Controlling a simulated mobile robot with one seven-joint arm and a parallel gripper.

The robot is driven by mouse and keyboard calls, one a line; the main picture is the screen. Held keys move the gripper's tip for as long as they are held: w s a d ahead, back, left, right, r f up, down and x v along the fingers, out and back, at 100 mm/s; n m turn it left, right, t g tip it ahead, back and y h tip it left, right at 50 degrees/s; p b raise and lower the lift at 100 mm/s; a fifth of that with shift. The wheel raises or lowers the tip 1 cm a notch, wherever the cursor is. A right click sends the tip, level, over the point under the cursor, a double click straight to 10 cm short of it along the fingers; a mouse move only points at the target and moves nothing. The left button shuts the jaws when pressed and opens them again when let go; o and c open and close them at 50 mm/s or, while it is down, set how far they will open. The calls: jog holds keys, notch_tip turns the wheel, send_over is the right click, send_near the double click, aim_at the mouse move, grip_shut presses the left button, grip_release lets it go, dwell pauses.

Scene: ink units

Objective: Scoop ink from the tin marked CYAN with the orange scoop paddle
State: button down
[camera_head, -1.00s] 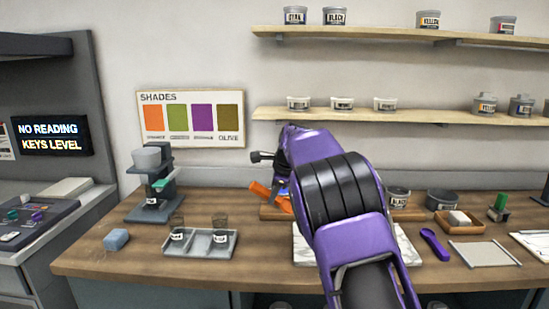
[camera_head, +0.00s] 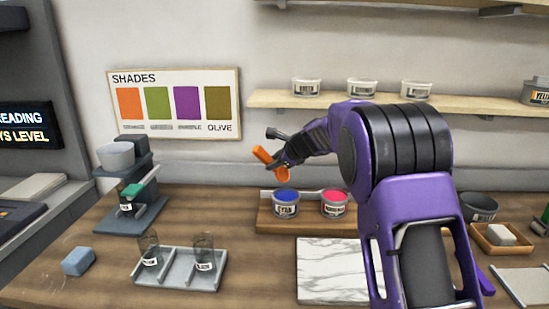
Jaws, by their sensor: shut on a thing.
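The tin marked CYAN (camera_head: 286,206) stands open on a wooden board, with blue ink showing at its top. The orange scoop paddle (camera_head: 265,156) is held in the air above and slightly left of this tin, tilted, apart from it. My gripper (camera_head: 280,166) is shut on the paddle, and the arm reaches in from the right. Whether ink is on the paddle cannot be told. An open tin of magenta-red ink (camera_head: 334,205) stands to the right of the CYAN tin.
A white marble slab (camera_head: 330,275) lies in front of the board (camera_head: 300,226). A scale (camera_head: 128,195) stands behind. A shelf (camera_head: 285,101) hangs above.

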aim_at(280, 178)
jog(key=f+b, duration=0.1)
jog(key=f, duration=0.1)
jog(key=f+b, duration=0.1)
jog(key=d+f+b, duration=0.1)
jog(key=f, duration=0.1)
jog(key=shift+w+d+f, duration=0.1)
jog(key=shift+w+f, duration=0.15)
jog(key=shift+f, duration=0.1)
jog(key=shift+w+d+f+b, duration=0.15)
jog(key=shift+d+f+b, duration=0.05)
jog(key=shift+f+b, duration=0.2)
jog(key=shift+r, duration=0.15)
notch_tip(280, 178, up, 5)
jog(key=p, duration=0.4)
jog(key=shift+r, duration=0.95)
